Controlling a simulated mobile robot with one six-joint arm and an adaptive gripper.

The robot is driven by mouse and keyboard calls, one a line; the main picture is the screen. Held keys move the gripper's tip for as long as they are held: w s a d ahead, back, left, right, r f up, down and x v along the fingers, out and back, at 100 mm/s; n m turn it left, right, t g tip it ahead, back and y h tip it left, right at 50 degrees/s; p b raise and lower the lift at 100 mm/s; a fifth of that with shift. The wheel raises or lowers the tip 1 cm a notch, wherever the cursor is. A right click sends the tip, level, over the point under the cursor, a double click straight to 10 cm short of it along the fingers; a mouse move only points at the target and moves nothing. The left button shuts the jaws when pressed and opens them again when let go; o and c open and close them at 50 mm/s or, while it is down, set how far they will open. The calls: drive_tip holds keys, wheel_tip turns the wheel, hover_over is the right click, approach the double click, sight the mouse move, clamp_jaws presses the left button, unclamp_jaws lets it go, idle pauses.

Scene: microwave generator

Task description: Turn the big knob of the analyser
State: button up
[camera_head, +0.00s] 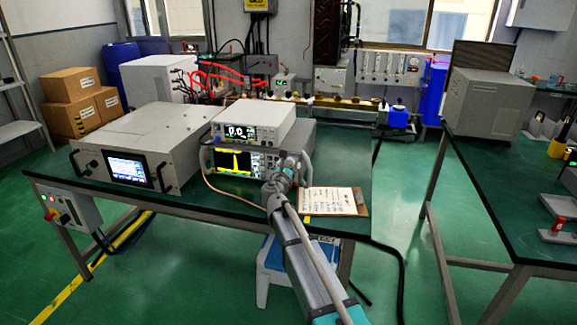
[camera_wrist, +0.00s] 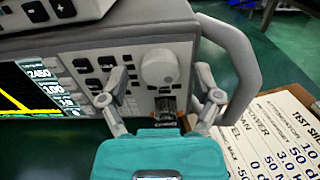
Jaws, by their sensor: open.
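The analyser (camera_head: 262,161) stands on the dark green table, with a yellow spectrum trace on its screen. In the wrist view its front panel shows part of the screen (camera_wrist: 30,90), several small buttons and the big pale round knob (camera_wrist: 160,68) near the right-hand handle (camera_wrist: 243,65). My gripper (camera_wrist: 162,84) is open in front of the panel, with one finger to each side of the knob. I cannot tell whether either finger touches it. In the head view my gripper (camera_head: 292,165) covers the right part of the panel and hides the knob.
A white meter (camera_head: 270,118) sits on top of the analyser. A large grey generator (camera_head: 150,140) with a screen stands to its left. A clipboard with paper (camera_head: 333,202) lies on the table at right, close to my gripper. A cable runs along the table's front.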

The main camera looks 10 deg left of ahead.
clamp_jaws()
idle(0.5)
drive_tip(key=shift+m, duration=0.3)
drive_tip(key=shift+m, duration=1.7)
unclamp_jaws()
